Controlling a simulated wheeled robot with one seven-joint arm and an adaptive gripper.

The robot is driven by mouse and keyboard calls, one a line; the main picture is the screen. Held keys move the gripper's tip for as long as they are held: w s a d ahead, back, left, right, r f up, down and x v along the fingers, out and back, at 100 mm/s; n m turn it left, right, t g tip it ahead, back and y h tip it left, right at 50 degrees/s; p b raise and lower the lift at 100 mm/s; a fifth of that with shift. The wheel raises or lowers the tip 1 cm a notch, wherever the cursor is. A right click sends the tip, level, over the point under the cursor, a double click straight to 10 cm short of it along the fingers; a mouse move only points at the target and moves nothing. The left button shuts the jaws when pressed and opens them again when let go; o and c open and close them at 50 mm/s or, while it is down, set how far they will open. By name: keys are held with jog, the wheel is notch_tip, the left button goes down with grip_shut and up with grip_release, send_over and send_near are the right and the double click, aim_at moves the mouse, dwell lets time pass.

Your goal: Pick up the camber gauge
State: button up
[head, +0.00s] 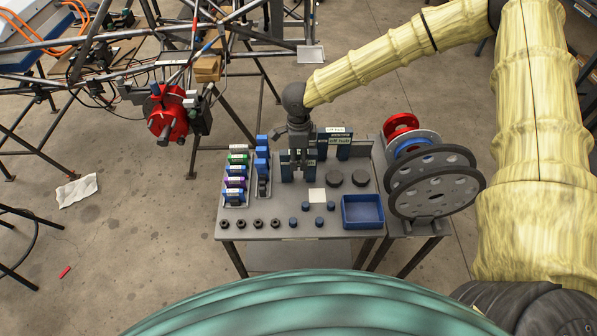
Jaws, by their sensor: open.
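My gripper (297,165) points down over the back of the grey work table (270,208), in front of upright dark-blue labelled blocks (331,143). It is open; I see nothing held between its fingers. Its fingers cover part of a blue block behind them, and I cannot tell whether they touch it. I cannot say for sure which thing is the camber gauge. A blue and grey device (263,168) stands in a narrow tray just left of my gripper. Labels are too small to read.
Several coloured blocks (235,182) stand at the table's left. A wheel rack (436,190) stands right; the tube chassis (110,68) with a red hub (168,115) is left.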

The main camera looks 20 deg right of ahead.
jog(key=shift+f, duration=0.1)
dwell(0.3)
grip_shut()
